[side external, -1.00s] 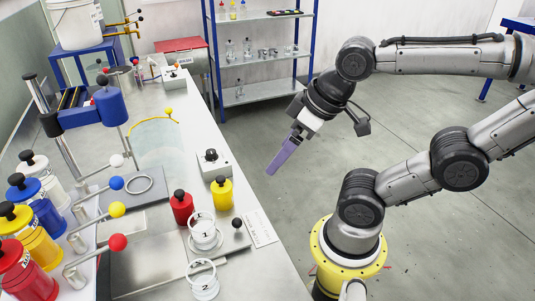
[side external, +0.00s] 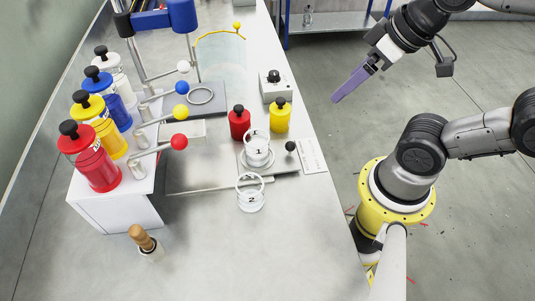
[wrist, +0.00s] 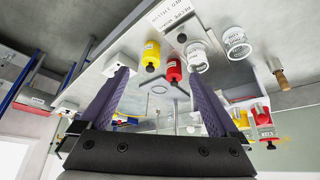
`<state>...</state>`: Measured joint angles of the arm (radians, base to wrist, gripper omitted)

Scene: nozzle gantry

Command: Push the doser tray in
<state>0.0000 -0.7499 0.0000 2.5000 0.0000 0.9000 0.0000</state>
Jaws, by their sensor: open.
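A flat metal tray with a black ball knob, which I take to be the doser tray (side external: 285,163), sits near the table's right edge in the side view. A clear cup marked 1 (side external: 257,150) stands on its left part. The tray adjoins a wider steel plate (side external: 205,178) in front of the coloured doser bottles. My gripper (side external: 336,98) is open and empty, in the air beyond the table's right edge. Its two purple fingers (wrist: 158,80) are spread apart in the wrist view.
A cup marked 2 (side external: 250,200) stands in front of the tray. Red (side external: 239,123) and yellow (side external: 280,117) black-knobbed jars stand behind it, near a switch box (side external: 276,88). Doser levers with coloured balls (side external: 179,142) reach over the steel plate. A wooden-handled tool (side external: 143,240) stands front left.

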